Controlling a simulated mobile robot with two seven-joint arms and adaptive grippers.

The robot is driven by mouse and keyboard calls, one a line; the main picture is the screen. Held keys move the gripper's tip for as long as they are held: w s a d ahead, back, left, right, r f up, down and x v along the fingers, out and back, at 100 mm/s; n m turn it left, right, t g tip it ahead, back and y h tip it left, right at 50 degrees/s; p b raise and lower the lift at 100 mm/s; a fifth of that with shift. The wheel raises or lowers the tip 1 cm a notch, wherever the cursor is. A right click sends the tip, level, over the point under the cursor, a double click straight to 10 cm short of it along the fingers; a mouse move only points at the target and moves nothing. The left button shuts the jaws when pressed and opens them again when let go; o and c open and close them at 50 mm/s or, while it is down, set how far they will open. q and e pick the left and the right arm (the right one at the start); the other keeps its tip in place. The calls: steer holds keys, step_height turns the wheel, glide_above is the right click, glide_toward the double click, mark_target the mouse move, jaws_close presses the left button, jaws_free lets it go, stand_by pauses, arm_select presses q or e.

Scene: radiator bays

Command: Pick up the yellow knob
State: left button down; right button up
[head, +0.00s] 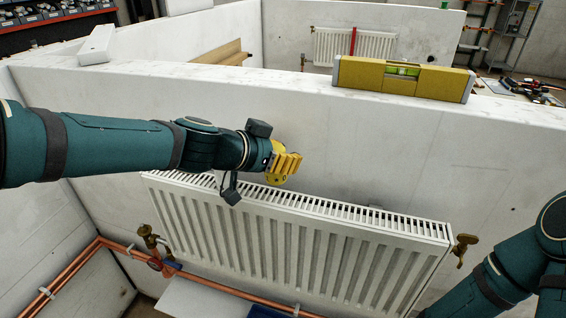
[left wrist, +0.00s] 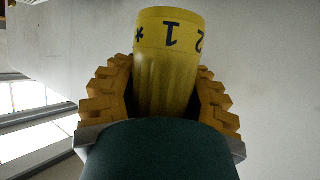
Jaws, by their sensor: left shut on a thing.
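The yellow knob (left wrist: 167,70) is a ribbed cylinder with a numbered band, showing "1", "2" and a star. It sits between the yellow stepped fingers of my left gripper (left wrist: 160,95) in the left wrist view. In the head view my left gripper (head: 285,165) is shut on it and holds it above the radiator's top, in front of the white wall. In that view the knob is mostly hidden by the fingers. My right arm shows at the lower right, but its gripper is out of the picture.
A white radiator (head: 300,245) hangs below the gripper, with a brass valve (head: 463,248) at its right and another (head: 148,236) at its left. Copper pipes (head: 100,243) run low at the left. A yellow level (head: 403,79) and a white block (head: 97,45) lie on the wall's top.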

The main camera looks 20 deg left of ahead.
arm_select(q)
step_height(320, 180, up, 12)
steer(key=p, duration=0.5)
step_height(320, 180, up, 11)
steer(key=p, duration=0.2)
steer(key=shift+f+p, duration=0.15)
steer(key=shift+p, duration=0.15)
arm_select(e)
step_height(320, 180, up, 10)
steer(key=shift+d+f, duration=0.15)
steer(key=shift+f, duration=0.1)
